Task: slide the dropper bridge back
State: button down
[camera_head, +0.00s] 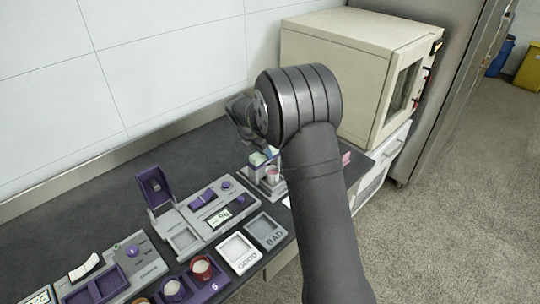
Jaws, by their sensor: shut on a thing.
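The dropper bridge (258,159) shows as a small piece with pale green parts on top of a grey station towards the back right of the dark bench. A small pinkish-white cup (272,174) stands at its front. My gripper (254,146) is at the bridge, shut on it, but my dark wrist and forearm hide most of the jaws. The exact grip and the bridge's far side cannot be seen.
Left of the station is a grey device with a raised purple lid (153,187). GOOD (237,253) and BAD (265,231) trays lie in front. A purple rack (203,286) holds round pots. A beige oven (335,60) stands behind my arm.

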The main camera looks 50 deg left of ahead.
jog(key=a, duration=0.5)
jog(key=shift+a+r, duration=0.15)
jog(key=shift+a, duration=0.1)
jog(key=c, duration=1)
grip_release()
jog(key=shift+a, duration=0.1)
jog(key=shift+o, duration=0.2)
jog(key=v, duration=1.7)
jog(key=shift+s, duration=0.15)
